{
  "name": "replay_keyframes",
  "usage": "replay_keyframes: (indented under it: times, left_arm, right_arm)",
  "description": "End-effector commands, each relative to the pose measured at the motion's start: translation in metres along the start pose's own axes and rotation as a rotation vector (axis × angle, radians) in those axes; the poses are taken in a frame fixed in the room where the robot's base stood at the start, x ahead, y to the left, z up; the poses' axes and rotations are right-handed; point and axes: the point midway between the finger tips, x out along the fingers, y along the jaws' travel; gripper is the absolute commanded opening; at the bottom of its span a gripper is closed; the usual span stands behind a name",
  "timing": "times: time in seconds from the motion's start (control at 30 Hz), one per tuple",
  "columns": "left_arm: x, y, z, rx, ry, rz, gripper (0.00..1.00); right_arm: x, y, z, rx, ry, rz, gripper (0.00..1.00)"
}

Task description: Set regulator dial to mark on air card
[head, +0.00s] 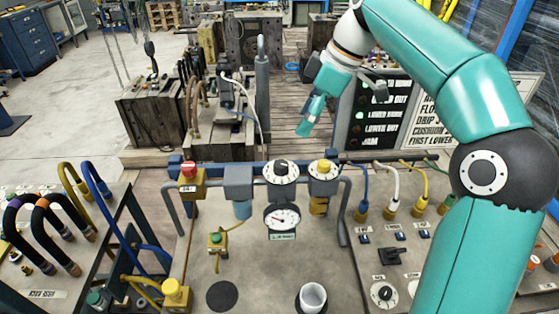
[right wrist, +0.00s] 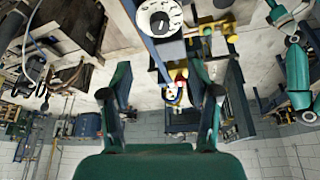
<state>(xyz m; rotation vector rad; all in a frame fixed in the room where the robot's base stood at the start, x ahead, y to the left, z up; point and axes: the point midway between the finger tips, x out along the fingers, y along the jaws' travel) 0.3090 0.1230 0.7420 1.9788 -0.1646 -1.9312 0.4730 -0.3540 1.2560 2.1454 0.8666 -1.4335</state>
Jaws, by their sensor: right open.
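The regulator dial (head: 281,172), a white marked disc with a black knob, sits on a pipe rail above a round gauge (head: 282,217). Its setting is too small to read. The white air card (head: 432,120) stands at the right, partly hidden by my right arm; its mark is not readable. My right gripper (head: 308,122) hangs beyond and above the dial, apart from it. In the right wrist view its open, empty fingers (right wrist: 160,78) show, with the dial (right wrist: 160,18) at the top.
A red-knobbed valve (head: 188,178) and a yellow-knobbed unit (head: 323,170) flank the dial on the rail. Coloured hoses (head: 393,190) stand at the right. A white cup (head: 312,297) sits at the bench front. A dark lit board (head: 380,112) stands beside the card.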

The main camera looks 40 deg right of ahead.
Motion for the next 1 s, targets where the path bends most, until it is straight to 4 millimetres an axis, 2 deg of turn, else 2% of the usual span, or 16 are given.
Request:
replay_keyframes:
  times: [0.03, 0.2, 0.5, 0.7, 1.0]
  left_arm:
    - [0.003, -0.001, 0.000, 0.000, 0.000, 0.000, 0.40]
    - [0.005, -0.002, 0.000, 0.000, 0.001, 0.000, 0.40]
    - [0.004, -0.001, -0.001, 0.000, 0.001, 0.000, 0.40]
    - [0.003, -0.001, -0.001, 0.000, 0.001, 0.000, 0.40]
    - [0.002, -0.001, -0.001, 0.000, 0.001, 0.000, 0.40]
  right_arm:
    - [0.012, 0.000, 0.002, 0.002, -0.003, -0.003, 0.61]
    - [0.049, 0.000, 0.004, 0.006, -0.003, -0.002, 0.61]
    - [0.107, 0.000, 0.004, 0.009, -0.003, -0.001, 0.61]
    - [0.128, 0.001, 0.004, 0.009, -0.001, 0.002, 0.61]
    - [0.134, 0.002, 0.004, 0.009, 0.000, 0.004, 0.61]
